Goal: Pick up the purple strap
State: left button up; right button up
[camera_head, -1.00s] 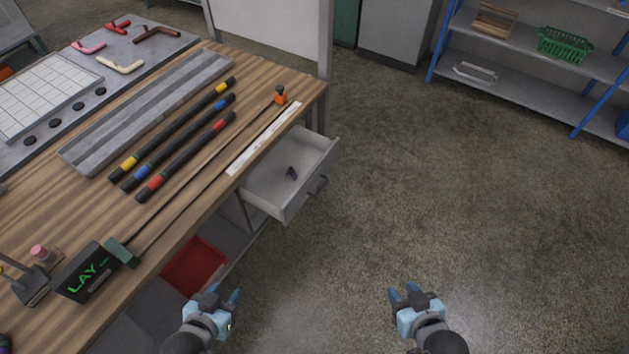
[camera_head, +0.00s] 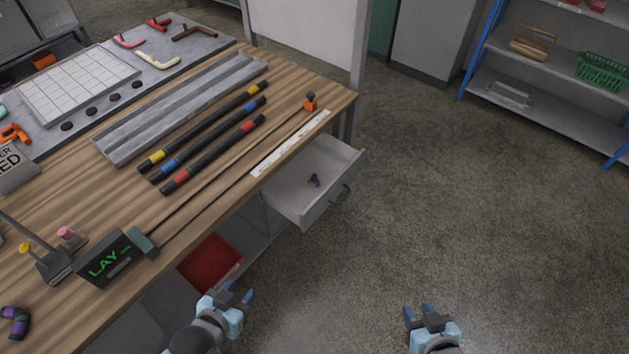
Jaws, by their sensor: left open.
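My right gripper (camera_head: 419,311) is at the bottom right of centre over the floor. Its fingers look apart with nothing between them.
The wooden table (camera_head: 205,222) holds several dark rods, a grey channel (camera_head: 180,105) and a LAY sign (camera_head: 106,262). A purple and black curved piece (camera_head: 15,321) lies at its lower left. A red bin (camera_head: 210,263) sits beneath. Floor right of the drawer is clear.

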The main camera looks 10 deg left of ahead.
aim_at(313, 177)
jog(key=u, duration=3.55)
jog(key=z, duration=3.35)
jog(key=i+l, duration=0.35)
jog(key=l, duration=0.3)
jog(key=i+l, duration=0.2)
jog(key=l+u, duration=0.05)
jog(key=l, duration=0.05)
